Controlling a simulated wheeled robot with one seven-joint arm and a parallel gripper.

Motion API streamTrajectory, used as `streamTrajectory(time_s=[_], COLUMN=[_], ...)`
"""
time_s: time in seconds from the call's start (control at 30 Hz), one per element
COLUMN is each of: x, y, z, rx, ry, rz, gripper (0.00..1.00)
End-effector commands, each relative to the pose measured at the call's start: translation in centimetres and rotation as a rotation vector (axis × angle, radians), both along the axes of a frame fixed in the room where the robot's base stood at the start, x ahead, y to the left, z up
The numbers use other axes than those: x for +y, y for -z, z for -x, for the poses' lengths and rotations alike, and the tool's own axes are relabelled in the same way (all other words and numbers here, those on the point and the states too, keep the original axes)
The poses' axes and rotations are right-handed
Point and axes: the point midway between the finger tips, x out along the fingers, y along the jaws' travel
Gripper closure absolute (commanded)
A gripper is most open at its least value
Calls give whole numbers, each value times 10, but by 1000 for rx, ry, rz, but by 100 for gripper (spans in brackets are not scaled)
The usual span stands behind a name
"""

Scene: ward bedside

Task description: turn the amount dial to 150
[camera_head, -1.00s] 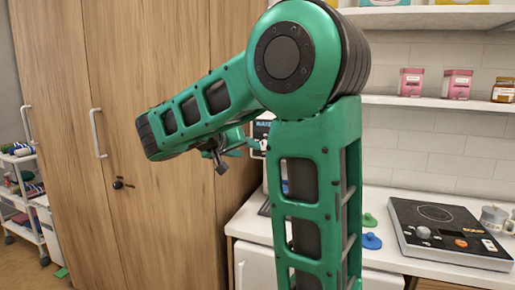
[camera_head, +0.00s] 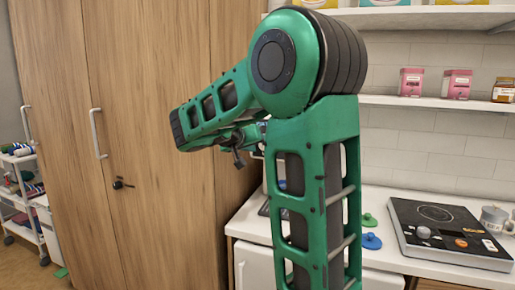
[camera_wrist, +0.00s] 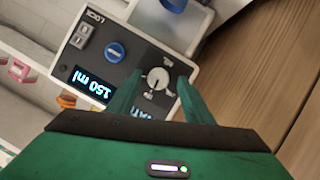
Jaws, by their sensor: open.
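The dispenser's dark front panel (camera_wrist: 95,70) fills the upper middle of the wrist view, tilted in the picture. The amount dial (camera_wrist: 157,78) is a pale round knob with tick marks around it. A lit display (camera_wrist: 92,84) on the panel reads "150 ml". My gripper (camera_wrist: 160,77) is open, with one green fingertip on each side of the dial; I cannot tell whether either touches it. In the head view, my gripper (camera_head: 250,142) is at the dispenser, which my own arm mostly hides.
The panel also bears a blue round control (camera_wrist: 115,51) and a grey switch (camera_wrist: 82,36) near a "LOCK" label. A tall wooden cabinet (camera_head: 150,210) stands left of the counter. A black hotplate (camera_head: 450,235) and a blue lidlike item (camera_head: 371,241) sit on the counter.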

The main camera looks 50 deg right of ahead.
Motion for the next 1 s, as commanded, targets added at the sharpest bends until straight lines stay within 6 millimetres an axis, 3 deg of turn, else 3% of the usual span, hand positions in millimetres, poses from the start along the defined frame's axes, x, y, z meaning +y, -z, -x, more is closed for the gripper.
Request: streamTrajectory(time_s=[0.4,0.43,0.6,1.0], x=[-9,-9,-8,-7], y=[3,3,3,3], z=[-2,-2,-2,-3], rx=[0,0,0,-113], ry=[0,0,0,-5], rz=[0,0,0,-48], gripper=[54,56,95,95])
